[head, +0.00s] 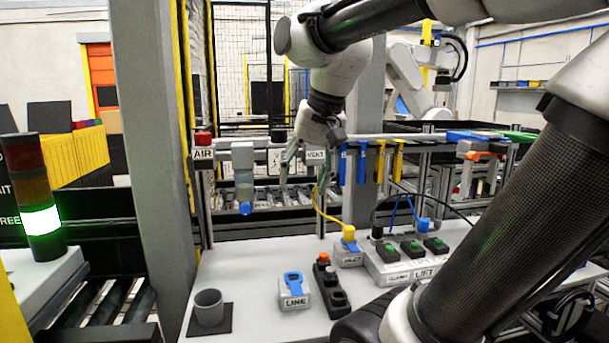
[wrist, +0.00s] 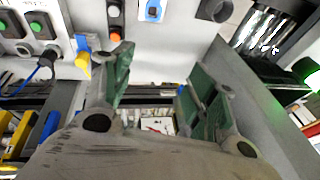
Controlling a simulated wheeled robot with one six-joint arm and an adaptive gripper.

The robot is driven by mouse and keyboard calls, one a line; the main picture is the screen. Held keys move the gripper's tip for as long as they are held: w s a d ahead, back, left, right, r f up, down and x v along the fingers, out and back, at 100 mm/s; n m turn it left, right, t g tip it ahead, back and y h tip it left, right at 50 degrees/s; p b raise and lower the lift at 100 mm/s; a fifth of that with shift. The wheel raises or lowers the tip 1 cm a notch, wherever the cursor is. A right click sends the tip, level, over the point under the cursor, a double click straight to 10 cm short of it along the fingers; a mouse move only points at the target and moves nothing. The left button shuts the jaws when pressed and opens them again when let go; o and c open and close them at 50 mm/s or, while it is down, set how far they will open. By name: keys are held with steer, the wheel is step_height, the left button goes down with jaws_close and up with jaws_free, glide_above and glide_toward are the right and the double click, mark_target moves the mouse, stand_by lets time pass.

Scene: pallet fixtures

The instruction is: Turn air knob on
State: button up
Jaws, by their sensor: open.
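The air knob (head: 203,139) is a red knob above a white AIR label (head: 203,154), on the left end of the rail in the head view. My gripper (head: 304,172) hangs fingers-down to the right of the air knob, near the VENT label (head: 316,154), clearly apart from the knob. In the wrist view my gripper (wrist: 157,72) shows two green-padded fingers spread wide with nothing between them. I cannot make out the air knob in the wrist view.
Below stand a LINE box (head: 293,289) with a blue handle, a button box (head: 330,285) and a grey cup (head: 208,307). A grey post (head: 150,150) rises left of the knob.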

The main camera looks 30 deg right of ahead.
steer(key=n+y, duration=0.2)
steer(key=n, duration=1.1)
glide_toward(203, 133)
steer(key=f, duration=0.2)
steer(key=x, duration=0.3)
steer(key=w+x, duration=0.1)
steer(key=x, duration=0.3)
steer(key=shift+a, duration=0.25)
steer(key=c, duration=1)
